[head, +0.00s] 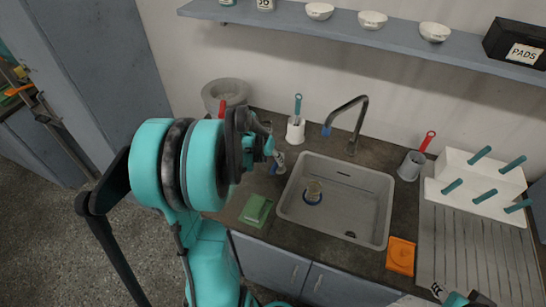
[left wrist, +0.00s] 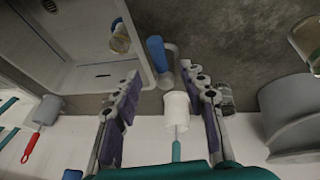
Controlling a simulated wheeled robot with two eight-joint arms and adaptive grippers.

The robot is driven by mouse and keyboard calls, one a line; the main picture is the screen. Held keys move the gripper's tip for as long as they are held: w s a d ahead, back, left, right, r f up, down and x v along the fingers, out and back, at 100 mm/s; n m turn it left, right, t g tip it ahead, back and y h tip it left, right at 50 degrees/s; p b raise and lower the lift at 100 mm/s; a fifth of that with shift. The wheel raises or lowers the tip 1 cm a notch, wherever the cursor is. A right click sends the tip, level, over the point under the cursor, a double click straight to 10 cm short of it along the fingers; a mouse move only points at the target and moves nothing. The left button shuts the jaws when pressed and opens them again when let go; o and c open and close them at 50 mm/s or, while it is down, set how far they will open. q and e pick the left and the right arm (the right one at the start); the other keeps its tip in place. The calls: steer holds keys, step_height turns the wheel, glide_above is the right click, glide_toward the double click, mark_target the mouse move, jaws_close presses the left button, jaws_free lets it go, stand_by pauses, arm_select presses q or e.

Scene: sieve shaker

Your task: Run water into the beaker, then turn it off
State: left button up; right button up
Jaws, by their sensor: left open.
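A clear glass beaker (head: 313,192) with a blue band at its base stands in the grey sink (head: 350,212); it also shows in the left wrist view (left wrist: 120,38). I cannot make out a tap lever or any water. My left gripper (head: 272,154) is open and empty, left of the sink and apart from the tap. Part of what may be my right gripper (head: 470,298) shows at the bottom edge.
A white brush holder (head: 295,132) stands behind the sink, near my left fingers in the wrist view. A green block (head: 256,210) lies left of the sink, an orange sponge (head: 400,255) right. A grey cup (head: 410,166) and white peg rack (head: 470,186) stand further right.

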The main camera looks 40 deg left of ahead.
mark_target(275, 164)
arm_select(q)
steer(key=b+x, duration=0.1)
steer(key=x, duration=0.3)
jaws_close()
